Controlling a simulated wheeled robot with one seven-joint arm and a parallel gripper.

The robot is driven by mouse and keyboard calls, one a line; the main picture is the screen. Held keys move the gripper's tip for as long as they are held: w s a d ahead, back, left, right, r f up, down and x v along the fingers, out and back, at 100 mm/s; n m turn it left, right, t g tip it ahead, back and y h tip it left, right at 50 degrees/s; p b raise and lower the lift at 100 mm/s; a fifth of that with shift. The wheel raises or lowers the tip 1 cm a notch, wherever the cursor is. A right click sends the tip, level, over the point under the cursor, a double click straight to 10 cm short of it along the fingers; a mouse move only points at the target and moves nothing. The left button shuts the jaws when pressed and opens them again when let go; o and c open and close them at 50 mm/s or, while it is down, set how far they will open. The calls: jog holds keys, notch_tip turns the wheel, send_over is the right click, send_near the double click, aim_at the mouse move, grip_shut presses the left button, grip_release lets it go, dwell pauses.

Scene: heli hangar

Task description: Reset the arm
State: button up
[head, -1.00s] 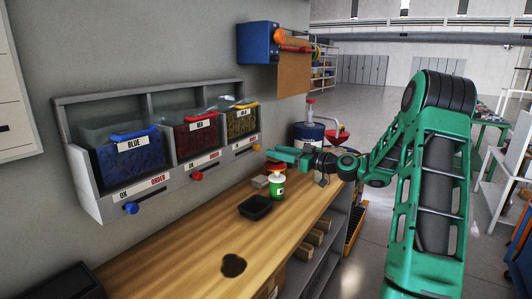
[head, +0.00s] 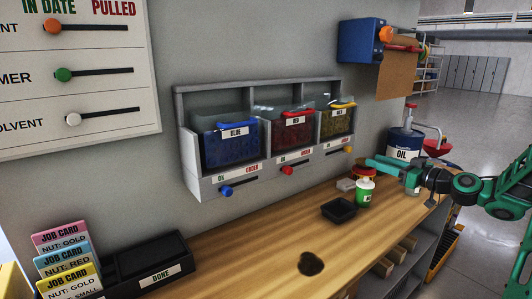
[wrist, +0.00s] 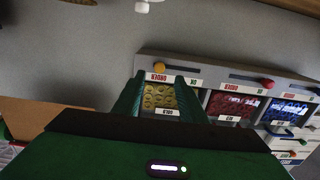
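My arm (head: 480,190) is green with black joints and enters from the right edge in the head view. My gripper (head: 370,164) is stretched out to the left above the far end of the wooden workbench (head: 215,270), near a green bottle with a white cap (head: 365,190). In the wrist view my gripper (wrist: 160,78) shows two green fingers spread apart. Only the wall and the yellow bin (wrist: 160,96) show between them, and nothing is held.
A wall rack holds a blue bin (head: 230,145), a red bin (head: 293,135) and a yellow bin (head: 338,122). A black tray (head: 339,210) and a dark hole (head: 311,264) are on the bench. Job cards (head: 65,260) stand front left. An oil drum (head: 404,145) stands beyond.

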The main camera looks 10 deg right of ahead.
jog(key=s+a+f+m+g+h, duration=0.2)
jog(key=s+a+f+g+h, duration=0.2)
jog(key=s+a+f+g, duration=0.6)
jog(key=s+d+m+g+h, duration=0.1)
jog(key=s+m, duration=0.4)
jog(key=s, duration=1.2)
jog(key=s+d+m+g+h, duration=0.2)
jog(key=s+m+g+h, duration=0.1)
jog(key=s, duration=1.5)
jog(key=shift+m+g, duration=0.8)
jog(key=shift+m, duration=0.3)
jog(key=shift+d+r, duration=0.1)
jog(key=shift+d, duration=0.05)
jog(key=shift+w+f+h, duration=0.25)
jog(key=shift+w+h, duration=0.05)
jog(key=shift+w, duration=0.4)
